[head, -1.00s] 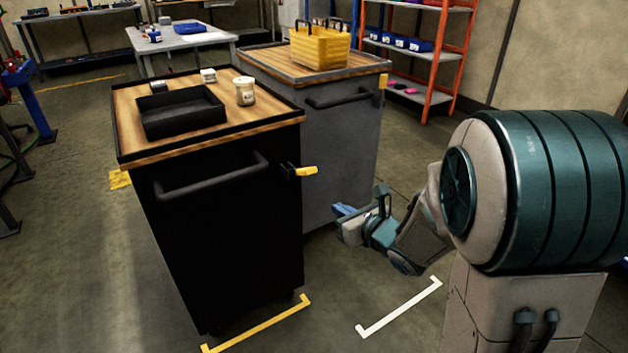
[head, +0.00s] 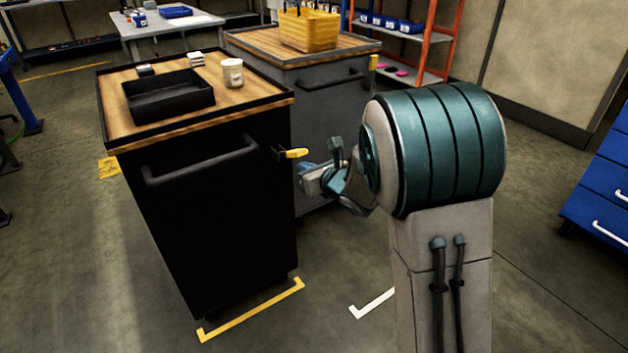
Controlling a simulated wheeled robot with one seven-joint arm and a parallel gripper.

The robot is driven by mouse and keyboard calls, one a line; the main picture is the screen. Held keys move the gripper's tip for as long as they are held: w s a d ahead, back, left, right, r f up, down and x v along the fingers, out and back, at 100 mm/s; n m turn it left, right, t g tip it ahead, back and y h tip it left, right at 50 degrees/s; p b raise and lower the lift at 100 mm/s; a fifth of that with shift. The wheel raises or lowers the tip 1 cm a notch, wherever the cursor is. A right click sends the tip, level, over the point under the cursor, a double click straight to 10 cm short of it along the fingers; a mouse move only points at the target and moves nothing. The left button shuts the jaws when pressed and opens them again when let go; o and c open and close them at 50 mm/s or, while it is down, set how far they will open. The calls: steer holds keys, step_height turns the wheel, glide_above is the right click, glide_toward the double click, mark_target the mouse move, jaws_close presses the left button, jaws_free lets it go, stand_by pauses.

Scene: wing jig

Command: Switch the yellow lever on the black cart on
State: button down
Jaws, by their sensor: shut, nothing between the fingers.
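The black cart (head: 215,220) stands left of the middle in the head view, with a wooden top. The yellow lever (head: 296,153) sticks out from the upper right side of the cart and points right, roughly level. My gripper (head: 304,174) is just below and to the right of the lever, close to the cart's right side. It is shut and empty. Whether its blue fingertips touch the lever or the cart cannot be told. My arm hides part of the space right of the lever.
A grey cart (head: 330,118) with a yellow basket (head: 309,29) stands close behind. A black tray (head: 168,97) and a white jar (head: 232,72) sit on the black cart. An orange shelf rack (head: 455,40) is at the back, a blue drawer cabinet (head: 602,190) at right.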

steer(key=shift+w+a+r, duration=0.2)
steer(key=shift+w+r, duration=0.1)
steer(key=shift+r, duration=0.15)
steer(key=shift+r, duration=0.1)
steer(key=shift+r+p, duration=0.2)
steer(key=shift+p, duration=0.6)
